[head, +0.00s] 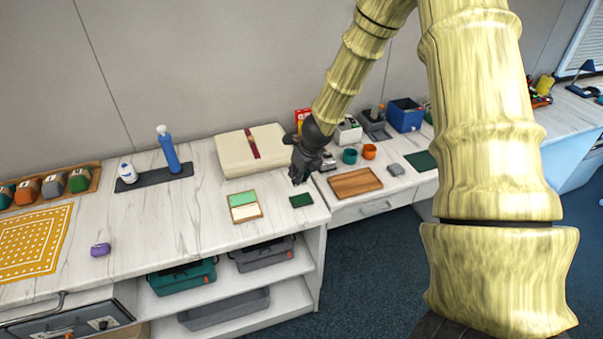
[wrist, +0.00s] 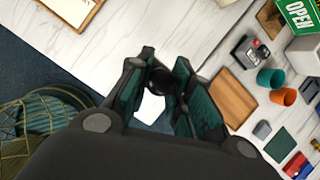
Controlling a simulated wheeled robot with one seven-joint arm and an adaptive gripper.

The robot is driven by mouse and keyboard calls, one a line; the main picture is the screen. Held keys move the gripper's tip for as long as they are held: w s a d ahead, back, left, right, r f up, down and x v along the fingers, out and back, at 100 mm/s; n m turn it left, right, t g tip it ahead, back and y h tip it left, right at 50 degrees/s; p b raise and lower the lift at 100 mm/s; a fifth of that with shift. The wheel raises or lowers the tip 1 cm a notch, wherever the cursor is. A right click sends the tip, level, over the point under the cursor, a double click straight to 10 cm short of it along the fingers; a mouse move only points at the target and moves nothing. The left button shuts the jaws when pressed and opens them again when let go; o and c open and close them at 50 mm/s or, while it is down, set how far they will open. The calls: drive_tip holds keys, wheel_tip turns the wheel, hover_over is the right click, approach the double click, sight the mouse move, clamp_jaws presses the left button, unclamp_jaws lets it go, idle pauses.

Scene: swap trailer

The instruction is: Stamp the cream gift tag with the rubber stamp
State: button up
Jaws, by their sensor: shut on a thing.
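My gripper (head: 303,178) is above the right end of the white bench. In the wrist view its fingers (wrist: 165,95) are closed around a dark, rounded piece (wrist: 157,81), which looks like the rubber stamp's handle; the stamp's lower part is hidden. A wood-edged board (head: 259,214) lies to the left of the gripper, with a green piece (head: 242,199) and a cream piece (head: 246,211), which looks like the gift tag. Part of this board shows at the top left of the wrist view (wrist: 95,12). A small dark green pad (head: 301,201) lies just below the gripper in the picture.
A cream box-like thing with a red band (head: 252,143) stands behind. A lower bench to the right holds a wooden board (head: 355,182), a teal cup (head: 349,156) and an orange cup (head: 369,151). A purple item (head: 100,250) lies far left; bench between is clear.

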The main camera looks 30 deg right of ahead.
drive_tip(key=w+a+n+g+y, duration=0.1)
drive_tip(key=w+a+n+y, duration=0.25)
drive_tip(key=a+n, duration=1)
drive_tip(key=a+f+m+b, duration=0.1)
drive_tip(key=f+b, duration=0.1)
drive_tip(key=a+f+m+b, duration=0.2)
drive_tip(key=w+a+f+m+b, duration=0.1)
drive_tip(key=f+b, duration=0.1)
drive_tip(key=shift+a+f+m+h, duration=0.1)
drive_tip(key=shift+a+m+h, duration=0.1)
drive_tip(key=shift+m+h, duration=0.15)
drive_tip(key=shift+s+f, duration=0.15)
drive_tip(key=shift+f, duration=0.45)
idle(2.6)
wheel_tip(320, 180, up, 7)
drive_tip(key=p, duration=0.7)
idle(0.4)
idle(0.8)
